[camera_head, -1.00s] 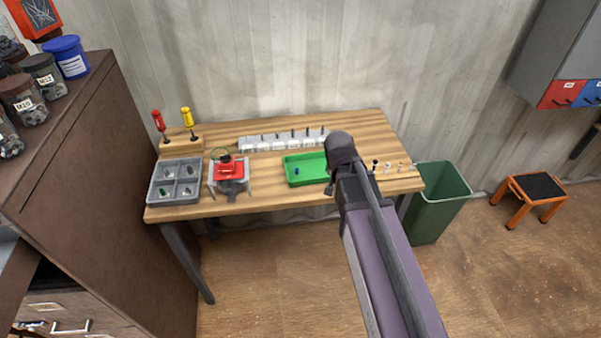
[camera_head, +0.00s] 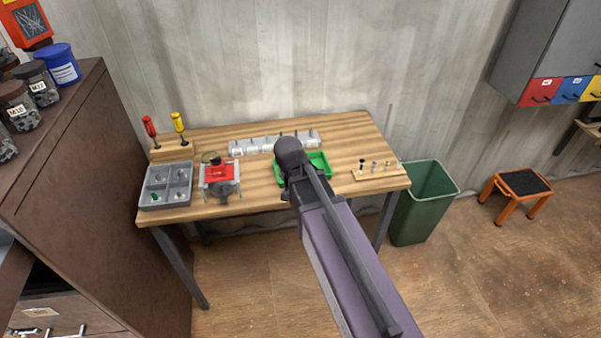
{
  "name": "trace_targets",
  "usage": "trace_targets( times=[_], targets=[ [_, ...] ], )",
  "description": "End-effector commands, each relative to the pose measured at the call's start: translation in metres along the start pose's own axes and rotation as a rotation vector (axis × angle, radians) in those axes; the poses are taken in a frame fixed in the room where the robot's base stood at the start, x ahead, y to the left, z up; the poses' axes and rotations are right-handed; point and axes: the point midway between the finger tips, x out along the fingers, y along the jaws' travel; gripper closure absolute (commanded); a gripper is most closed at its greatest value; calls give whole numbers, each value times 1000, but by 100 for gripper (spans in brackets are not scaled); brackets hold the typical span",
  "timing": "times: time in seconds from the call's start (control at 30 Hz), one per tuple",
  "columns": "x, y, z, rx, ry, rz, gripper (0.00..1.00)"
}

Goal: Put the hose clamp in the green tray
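The green tray (camera_head: 322,177) lies on the wooden workbench. My arm crosses in front of its left part and hides it. My gripper does not show; the arm's dark rounded joint is over the tray's left side. I cannot pick out the hose clamp with certainty. A thin ring-like shape (camera_head: 209,157) shows at the back of the red and grey fixture (camera_head: 220,174), left of the tray, but it is too small to identify.
A grey divided bin (camera_head: 147,199) with small parts stands at the bench's left, screwdrivers (camera_head: 179,125) behind it. A small wooden rack (camera_head: 375,175) is at right. A green waste bin (camera_head: 420,205) stands beside the bench.

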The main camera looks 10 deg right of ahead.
Motion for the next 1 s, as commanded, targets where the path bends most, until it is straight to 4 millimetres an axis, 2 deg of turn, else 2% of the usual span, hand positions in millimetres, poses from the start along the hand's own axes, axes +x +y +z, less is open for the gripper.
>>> trace_targets(
  times=[0.37,0.8,1.0],
  targets=[
    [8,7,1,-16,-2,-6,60],
    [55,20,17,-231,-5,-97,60],
    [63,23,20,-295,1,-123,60]
  ],
)
